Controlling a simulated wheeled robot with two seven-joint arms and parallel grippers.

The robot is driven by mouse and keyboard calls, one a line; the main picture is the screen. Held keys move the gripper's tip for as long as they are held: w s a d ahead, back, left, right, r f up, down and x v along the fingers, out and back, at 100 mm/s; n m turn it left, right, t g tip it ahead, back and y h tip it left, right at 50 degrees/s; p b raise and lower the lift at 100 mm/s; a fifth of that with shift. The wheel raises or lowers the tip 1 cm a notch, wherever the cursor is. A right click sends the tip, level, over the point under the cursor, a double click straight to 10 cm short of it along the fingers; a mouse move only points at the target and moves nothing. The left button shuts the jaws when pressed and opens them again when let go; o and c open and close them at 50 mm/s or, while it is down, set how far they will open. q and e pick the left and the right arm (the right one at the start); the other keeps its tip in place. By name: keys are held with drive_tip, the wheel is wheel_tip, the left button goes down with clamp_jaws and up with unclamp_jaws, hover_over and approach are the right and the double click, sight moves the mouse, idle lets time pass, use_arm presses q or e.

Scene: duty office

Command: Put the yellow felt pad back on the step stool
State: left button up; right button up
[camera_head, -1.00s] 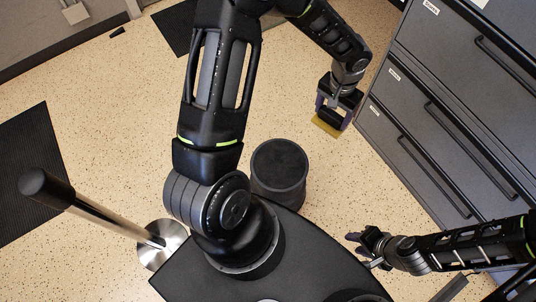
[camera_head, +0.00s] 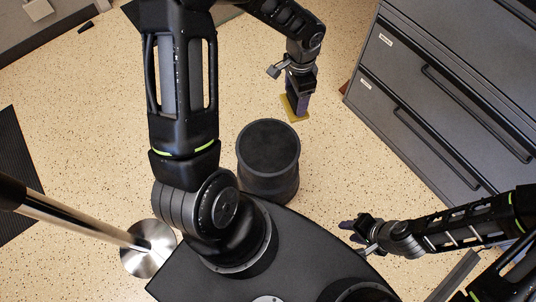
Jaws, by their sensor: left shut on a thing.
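The yellow felt pad (camera_head: 291,112) is a thin flat piece at the tips of my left gripper (camera_head: 297,105), which is shut on it. The gripper hides part of the pad. The step stool (camera_head: 269,143) is a dark round drum with a flat, bare top, standing on the floor just in front of my base. The pad is up and to the right of the stool top in the picture, apart from it. My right gripper (camera_head: 352,226) is to the lower right of the stool, away from it; its finger gap is too small to tell.
A grey drawer cabinet (camera_head: 400,100) stands at the right. A chrome post with a round metal base (camera_head: 140,262) stands at the lower left, beside a black mat (camera_head: 15,175). Speckled floor is free left of the stool and between stool and cabinet.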

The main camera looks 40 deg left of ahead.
use_arm(q)
drive_tip(key=s+a+f+m+b, duration=0.2)
drive_tip(key=f+m+b, duration=0.3)
drive_tip(key=f+b, duration=0.3)
drive_tip(key=s+a+f+m+b, duration=0.2)
drive_tip(key=a+f+m+b, duration=0.2)
drive_tip(key=f+b, duration=0.3)
drive_tip(key=shift+a+f+m+b, duration=0.25)
drive_tip(key=shift+f+m+b, duration=0.15)
drive_tip(key=shift+b, duration=0.1)
drive_tip(key=shift+s, duration=0.1)
wheel_tip(320, 180, down, 6)
drive_tip(key=shift+f+b, duration=0.1)
drive_tip(key=shift+b, duration=0.95)
drive_tip(key=shift+f+b, duration=0.65)
drive_tip(key=shift+f, duration=1.2)
